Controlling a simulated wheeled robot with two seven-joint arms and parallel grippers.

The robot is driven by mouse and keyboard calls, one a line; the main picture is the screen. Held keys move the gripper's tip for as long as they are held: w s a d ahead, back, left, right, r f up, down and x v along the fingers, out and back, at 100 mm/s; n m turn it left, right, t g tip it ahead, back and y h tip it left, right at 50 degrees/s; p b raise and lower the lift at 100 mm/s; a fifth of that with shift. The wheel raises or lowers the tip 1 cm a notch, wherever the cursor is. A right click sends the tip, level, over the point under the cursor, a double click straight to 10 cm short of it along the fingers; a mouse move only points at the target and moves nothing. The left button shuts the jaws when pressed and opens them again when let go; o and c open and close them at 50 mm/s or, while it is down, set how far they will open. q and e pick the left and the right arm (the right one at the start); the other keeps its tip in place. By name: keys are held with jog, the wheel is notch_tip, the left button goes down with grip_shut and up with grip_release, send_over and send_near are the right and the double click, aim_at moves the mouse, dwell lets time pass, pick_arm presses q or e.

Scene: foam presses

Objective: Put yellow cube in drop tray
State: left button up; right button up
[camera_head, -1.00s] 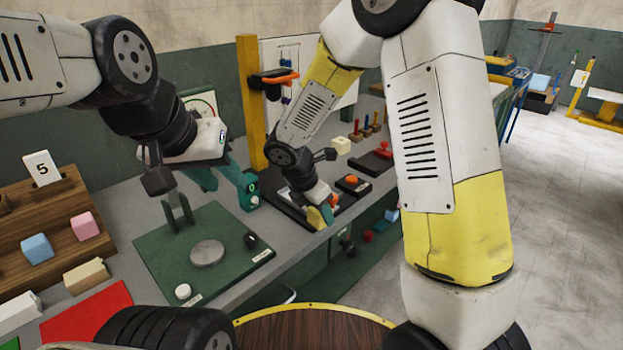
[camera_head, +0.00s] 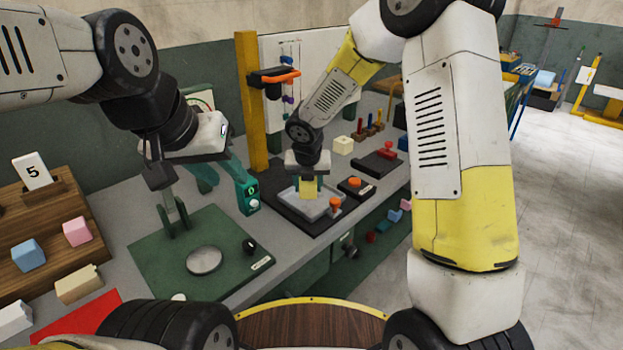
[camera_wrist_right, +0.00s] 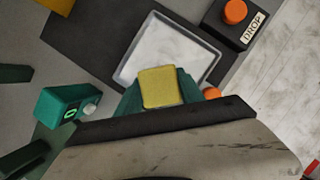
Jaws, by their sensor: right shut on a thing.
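The yellow cube (camera_wrist_right: 161,87) is between the fingers of my right gripper (camera_wrist_right: 161,92), which is shut on it. In the head view the right gripper (camera_head: 308,184) points down and holds the yellow cube (camera_head: 308,193) at the drop tray. The tray (camera_head: 327,210) is shallow and grey with a pale floor, and sits on a dark base. In the right wrist view the tray (camera_wrist_right: 172,45) looks empty beyond the cube. I cannot tell the cube's height above it. My left gripper (camera_head: 174,222) hangs over the green plate; its jaw opening is unclear.
A black box with an orange button (camera_wrist_right: 235,11) and a DROP label stands beside the tray. A yellow post (camera_head: 250,105) and a green device with a display (camera_head: 246,192) stand nearby. A cream cube (camera_head: 343,145) sits behind. A wooden rack (camera_head: 45,250) is at left.

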aim_at(311, 189)
jog(key=w, duration=0.1)
jog(key=w+d, duration=0.1)
jog(key=w, duration=0.1)
jog(key=shift+w+f, duration=0.1)
jog(key=shift+f, duration=1.8)
jog(key=shift+f, duration=0.15)
jog(key=o, duration=1.3)
